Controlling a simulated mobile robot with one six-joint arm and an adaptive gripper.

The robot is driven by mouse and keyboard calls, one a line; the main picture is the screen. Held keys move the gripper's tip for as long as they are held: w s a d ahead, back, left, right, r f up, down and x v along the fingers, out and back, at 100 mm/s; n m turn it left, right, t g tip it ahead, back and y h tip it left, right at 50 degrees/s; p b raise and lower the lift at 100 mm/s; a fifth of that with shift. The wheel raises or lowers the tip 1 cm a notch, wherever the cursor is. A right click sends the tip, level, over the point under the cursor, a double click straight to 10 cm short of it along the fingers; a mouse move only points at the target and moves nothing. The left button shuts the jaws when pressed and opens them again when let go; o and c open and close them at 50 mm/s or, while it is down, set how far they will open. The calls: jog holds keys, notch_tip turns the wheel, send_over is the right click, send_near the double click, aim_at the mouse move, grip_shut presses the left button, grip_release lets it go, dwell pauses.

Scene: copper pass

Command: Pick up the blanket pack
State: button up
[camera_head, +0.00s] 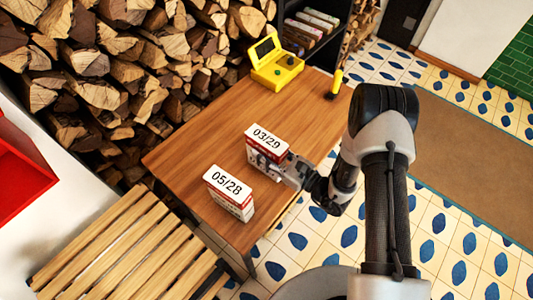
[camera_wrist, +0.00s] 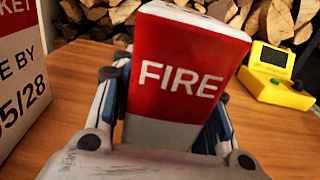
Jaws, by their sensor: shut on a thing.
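Two boxed packs with white tops stand on the wooden table (camera_head: 200,150). The pack marked 03/29 (camera_head: 266,138) is in my gripper (camera_head: 297,172), which comes at it from the right. In the wrist view this pack shows a red face with "FIRE" (camera_wrist: 183,75) and a pale lower band, and the fingers of my gripper (camera_wrist: 168,115) are shut on its two sides. The other pack, marked 05/28 (camera_head: 230,192), stands apart, nearer the front edge; it also shows at the left of the wrist view (camera_wrist: 18,75). I cannot tell whether the held pack touches the table.
A yellow case with an open lid (camera_head: 276,66) sits at the table's far end, also in the wrist view (camera_wrist: 275,78). A yellow-and-black handheld item (camera_head: 336,84) stands near the far right edge. A slatted bench (camera_head: 125,245) is in front; stacked firewood (camera_head: 110,75) lines the back.

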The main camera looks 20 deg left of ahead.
grip_shut()
jog(key=shift+r, duration=0.1)
